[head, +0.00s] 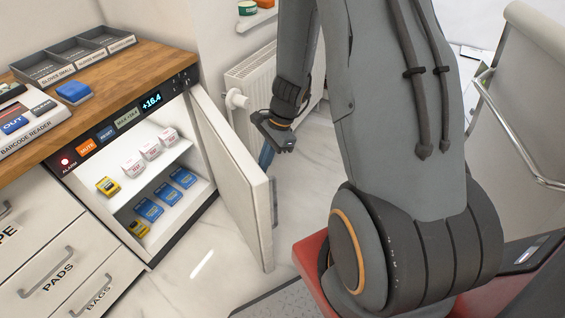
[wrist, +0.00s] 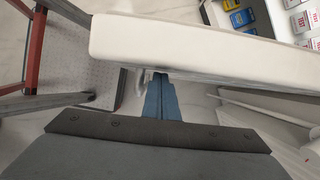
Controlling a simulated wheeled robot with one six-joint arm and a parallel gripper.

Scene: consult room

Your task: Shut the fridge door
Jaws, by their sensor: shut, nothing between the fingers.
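The small under-counter fridge (head: 116,209) stands open at the left in the head view. Its white door (head: 232,170) is swung wide out to the right, with a grey handle (head: 275,203) on its outer side. My gripper (head: 266,157) is beyond the door, on its outer side, pointing down; the door edge hides part of the fingers. In the wrist view the blue fingers (wrist: 160,98) are together and empty, close to the door (wrist: 185,42), which crosses the picture. I cannot tell whether they touch it.
White, blue and yellow boxes (head: 150,151) stand on the fridge shelves. A radiator (head: 252,80) is on the wall behind the door. A wooden counter (head: 118,66) runs above the fridge.

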